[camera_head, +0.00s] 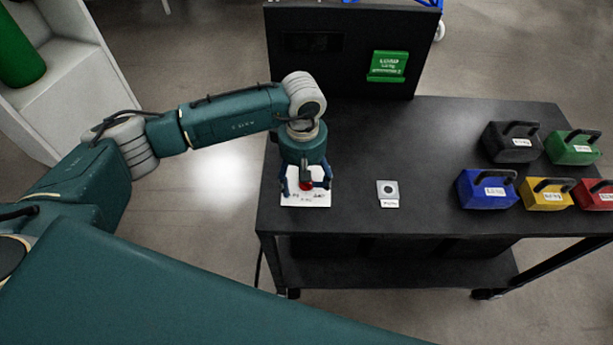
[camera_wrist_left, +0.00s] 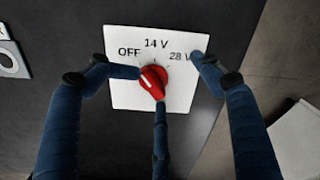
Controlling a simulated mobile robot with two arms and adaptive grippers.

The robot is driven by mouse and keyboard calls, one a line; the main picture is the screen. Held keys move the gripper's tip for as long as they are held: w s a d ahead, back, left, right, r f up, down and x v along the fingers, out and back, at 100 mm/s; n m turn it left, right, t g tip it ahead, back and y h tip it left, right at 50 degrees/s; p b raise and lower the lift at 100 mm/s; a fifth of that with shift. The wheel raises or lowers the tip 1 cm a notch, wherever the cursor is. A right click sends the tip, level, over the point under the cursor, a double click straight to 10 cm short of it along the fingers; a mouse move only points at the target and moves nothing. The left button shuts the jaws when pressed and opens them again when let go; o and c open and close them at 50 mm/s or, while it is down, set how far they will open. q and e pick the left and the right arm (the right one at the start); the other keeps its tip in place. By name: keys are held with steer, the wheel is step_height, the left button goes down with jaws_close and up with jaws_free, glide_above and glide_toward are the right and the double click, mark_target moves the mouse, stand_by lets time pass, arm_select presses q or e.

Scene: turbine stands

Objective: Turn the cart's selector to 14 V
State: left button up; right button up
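The selector is a red knob (camera_wrist_left: 153,82) on a white plate (camera_wrist_left: 185,98) marked OFF, 14 V and 28 V. Its white mark is on the left side, toward OFF. In the head view the knob (camera_head: 306,184) and plate (camera_head: 306,199) are at the left end of the black cart (camera_head: 430,150). My left gripper (camera_head: 306,186) points down over the knob, its blue fingers spread around it. In the wrist view the left and lower fingertips are close to the knob; contact is unclear. The right fingertip is apart, near 28 V. My right gripper is not in view.
A small plate with a round part (camera_head: 388,191) lies right of the selector. Several handled weights, including a blue one (camera_head: 487,189), stand at the cart's right.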

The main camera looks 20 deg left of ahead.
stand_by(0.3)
arm_select(q)
steer(key=shift+w+r+p, duration=0.1)
steer(key=shift+r+p, duration=0.3)
steer(key=shift+r, duration=0.35)
steer(key=shift+r+p, duration=0.7)
steer(key=shift+r, duration=1.1)
